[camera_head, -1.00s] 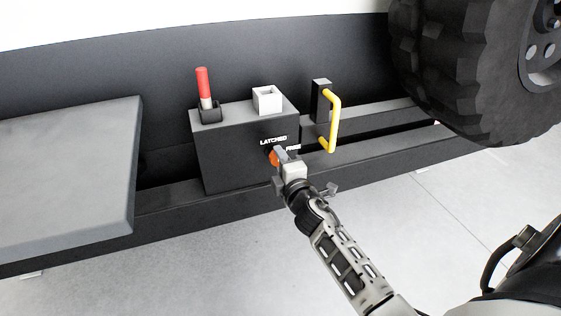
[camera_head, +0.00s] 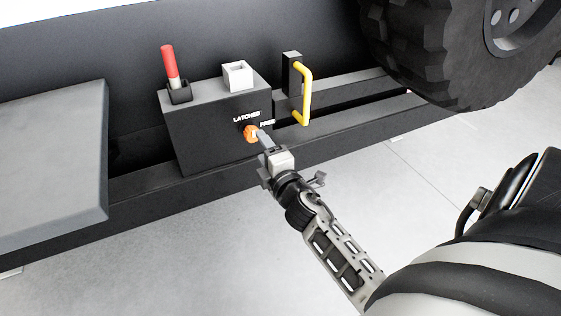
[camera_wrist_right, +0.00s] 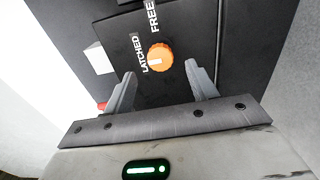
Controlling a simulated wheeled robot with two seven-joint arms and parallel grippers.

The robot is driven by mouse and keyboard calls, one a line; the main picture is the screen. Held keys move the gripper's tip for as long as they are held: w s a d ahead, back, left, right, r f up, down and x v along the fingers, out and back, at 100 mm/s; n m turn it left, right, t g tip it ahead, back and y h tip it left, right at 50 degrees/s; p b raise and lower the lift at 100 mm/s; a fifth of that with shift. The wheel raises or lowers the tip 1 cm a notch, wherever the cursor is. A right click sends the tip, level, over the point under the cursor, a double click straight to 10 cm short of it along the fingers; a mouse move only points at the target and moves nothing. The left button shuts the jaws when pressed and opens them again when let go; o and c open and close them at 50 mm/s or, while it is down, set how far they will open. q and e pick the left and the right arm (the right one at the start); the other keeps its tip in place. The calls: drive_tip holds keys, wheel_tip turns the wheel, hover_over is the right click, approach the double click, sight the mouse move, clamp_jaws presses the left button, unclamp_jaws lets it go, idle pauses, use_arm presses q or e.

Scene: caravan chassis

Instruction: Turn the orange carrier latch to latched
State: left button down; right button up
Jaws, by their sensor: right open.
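The orange carrier latch (camera_head: 250,133) is a round knob on the front of a dark box, with the words LATCHED and FREE printed beside it. In the right wrist view the knob (camera_wrist_right: 160,57) shows a short white mark near its lower edge, on the LATCHED side rather than toward FREE. My right gripper (camera_head: 262,138) is just in front of the knob. In the wrist view its fingers (camera_wrist_right: 160,76) are spread and empty, short of the knob with a gap visible. My left gripper is not in view.
The box (camera_head: 205,130) carries a red-handled lever (camera_head: 169,62) and a white square socket (camera_head: 238,75). A yellow handle (camera_head: 307,95) stands to its right. A grey platform (camera_head: 50,160) is at left, a large tyre (camera_head: 430,50) at upper right. The floor in front is clear.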

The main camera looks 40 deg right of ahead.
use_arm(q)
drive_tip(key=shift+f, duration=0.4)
use_arm(e)
drive_tip(key=v, duration=1)
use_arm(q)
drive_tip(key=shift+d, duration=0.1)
use_arm(e)
drive_tip(key=shift+a, duration=0.1)
drive_tip(key=s+a+f+m+g+y, duration=0.4)
drive_tip(key=a+m, duration=0.2)
drive_tip(key=a, duration=0.3)
drive_tip(key=s+a+f+m+g+y, duration=0.3)
drive_tip(key=s+a+f+m+y, duration=0.15)
drive_tip(key=a+m, duration=0.4)
use_arm(q)
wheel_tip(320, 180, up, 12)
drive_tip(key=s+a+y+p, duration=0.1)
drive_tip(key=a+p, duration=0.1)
drive_tip(key=p, duration=1.2)
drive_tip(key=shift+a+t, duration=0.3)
use_arm(e)
wheel_tip(320, 180, up, 12)
drive_tip(key=s+n+h, duration=0.1)
drive_tip(key=shift+s+d+f, duration=0.2)
drive_tip(key=shift+s+d, duration=0.1)
